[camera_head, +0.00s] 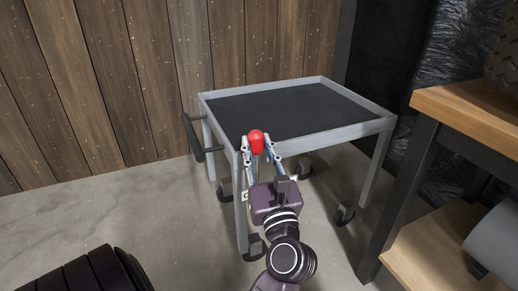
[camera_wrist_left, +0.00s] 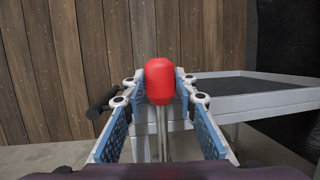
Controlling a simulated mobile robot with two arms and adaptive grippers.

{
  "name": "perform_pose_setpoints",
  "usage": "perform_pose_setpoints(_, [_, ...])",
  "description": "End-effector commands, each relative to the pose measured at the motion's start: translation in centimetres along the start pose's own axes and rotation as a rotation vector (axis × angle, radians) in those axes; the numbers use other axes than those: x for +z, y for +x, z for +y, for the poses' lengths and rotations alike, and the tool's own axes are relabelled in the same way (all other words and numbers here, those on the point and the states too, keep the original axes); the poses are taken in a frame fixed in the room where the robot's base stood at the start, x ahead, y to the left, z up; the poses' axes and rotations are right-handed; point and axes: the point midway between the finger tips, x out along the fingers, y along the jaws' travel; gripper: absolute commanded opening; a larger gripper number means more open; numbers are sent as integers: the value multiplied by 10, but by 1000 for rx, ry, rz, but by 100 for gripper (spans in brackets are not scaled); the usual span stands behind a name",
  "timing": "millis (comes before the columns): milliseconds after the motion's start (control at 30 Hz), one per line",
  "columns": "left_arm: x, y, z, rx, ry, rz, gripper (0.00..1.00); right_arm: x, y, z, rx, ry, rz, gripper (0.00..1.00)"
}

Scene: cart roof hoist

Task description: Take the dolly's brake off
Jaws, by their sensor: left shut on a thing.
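The dolly (camera_head: 338,134) has a grey metal frame, a dark recessed top and dark caster wheels. It stands on the floor in the middle of the head view; its rim also shows in the left wrist view (camera_wrist_left: 255,103). The brake lever's red knob (camera_head: 256,141) is at the dolly's near left corner. In the left wrist view the red knob (camera_wrist_left: 160,80) sits upright on a thin grey rod (camera_wrist_left: 162,130). My left gripper (camera_head: 256,149) is shut on the knob, one finger on each side. The rod's lower end is hidden. My right gripper is out of view.
A dark push handle (camera_head: 192,137) sticks out from the dolly's left side. A wooden workbench (camera_head: 478,112) with a lower shelf stands close on the right. A black ribbed object (camera_head: 88,272) lies at the lower left.

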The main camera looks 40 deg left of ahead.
Motion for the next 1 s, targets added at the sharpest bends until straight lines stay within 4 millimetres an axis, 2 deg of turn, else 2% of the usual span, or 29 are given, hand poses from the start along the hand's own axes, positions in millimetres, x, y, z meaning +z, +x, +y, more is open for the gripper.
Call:
perform_pose_setpoints(267, [-1, 0, 0, 1, -4, 3, 0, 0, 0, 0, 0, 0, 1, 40])
perform_pose_setpoints(300, [-1, 0, 0, 2, -4, 3, 30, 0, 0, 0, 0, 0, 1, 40])
perform_pose_setpoints(433, [-1, 0, 0, 1, -3, 3, 44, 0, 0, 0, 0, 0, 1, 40])
perform_pose_setpoints(833, [0, 0, 0, 0, -1, 2, 44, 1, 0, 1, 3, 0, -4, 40])
perform_pose_setpoints(1000, [2, 2, -4, -11, 36, 7, 44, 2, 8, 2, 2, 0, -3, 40])
